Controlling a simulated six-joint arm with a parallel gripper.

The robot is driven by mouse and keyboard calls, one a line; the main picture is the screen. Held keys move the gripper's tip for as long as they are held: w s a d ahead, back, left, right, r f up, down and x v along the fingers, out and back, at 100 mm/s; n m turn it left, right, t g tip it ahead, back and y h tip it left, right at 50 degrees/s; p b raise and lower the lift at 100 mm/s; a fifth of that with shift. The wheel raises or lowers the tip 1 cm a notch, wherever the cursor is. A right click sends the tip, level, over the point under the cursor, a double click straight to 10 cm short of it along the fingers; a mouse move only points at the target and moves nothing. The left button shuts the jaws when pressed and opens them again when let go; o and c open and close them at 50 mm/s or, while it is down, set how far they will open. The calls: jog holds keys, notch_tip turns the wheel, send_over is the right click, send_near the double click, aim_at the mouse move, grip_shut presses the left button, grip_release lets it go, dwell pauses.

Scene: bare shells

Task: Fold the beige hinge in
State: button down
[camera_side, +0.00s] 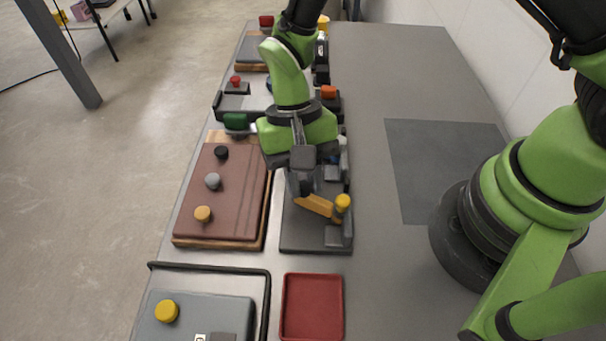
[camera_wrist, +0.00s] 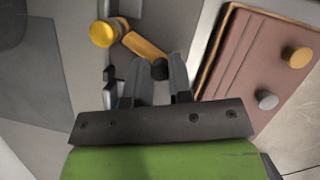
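The hinge (camera_side: 317,205) looks orange-yellow rather than beige. It is a short bar running from a yellow round knob (camera_side: 343,202) toward my gripper, above a dark grey panel (camera_side: 299,239). In the wrist view the hinge bar (camera_wrist: 143,45) slants down from the yellow cap (camera_wrist: 103,34) to a dark round tip (camera_wrist: 160,68). My gripper (camera_wrist: 161,70) points down at that tip. Its two fingers stand a little apart, one on each side of the tip. I cannot tell whether they touch it. In the side view the fingers (camera_side: 303,190) hide the bar's far end.
A brown board (camera_side: 221,200) with several knobs lies left of the panel. A red tray (camera_side: 312,305) and a grey box (camera_side: 190,322) with a yellow knob are in front. More devices stand behind my gripper. The table to the right holds a bare grey mat (camera_side: 445,165).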

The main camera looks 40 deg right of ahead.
jog(key=shift+d+f, duration=0.1)
dwell(0.3)
jog(key=d+m+y, duration=0.1)
jog(key=m, duration=0.1)
jog(key=shift+w+d+m, duration=0.1)
jog(key=shift+d+m, duration=0.1)
jog(key=shift+m, duration=0.2)
jog(key=m, duration=0.1)
jog(key=d+m+t, duration=0.1)
jog(key=shift+d+m+y, duration=0.25)
jog(key=shift+m+y, duration=0.05)
jog(key=shift+m, duration=0.1)
jog(key=shift+s+d+m+t+y, duration=0.15)
jog(key=shift+d+m+t, duration=0.15)
jog(key=shift+m, duration=0.3)
jog(key=shift+s+d+m+t+y, duration=0.1)
jog(key=shift+d+m+t+y, duration=0.1)
jog(key=shift+d+m, duration=0.3)
jog(key=shift+s+d+m+t, duration=0.2)
jog(key=shift+d+m+t, duration=0.1)
jog(key=shift+m, duration=0.5)
jog(key=shift+s+d+m+t, duration=0.2)
jog(key=shift+d+m+t, duration=0.1)
jog(key=shift+m, duration=0.5)
jog(key=c, duration=1)
grip_release()
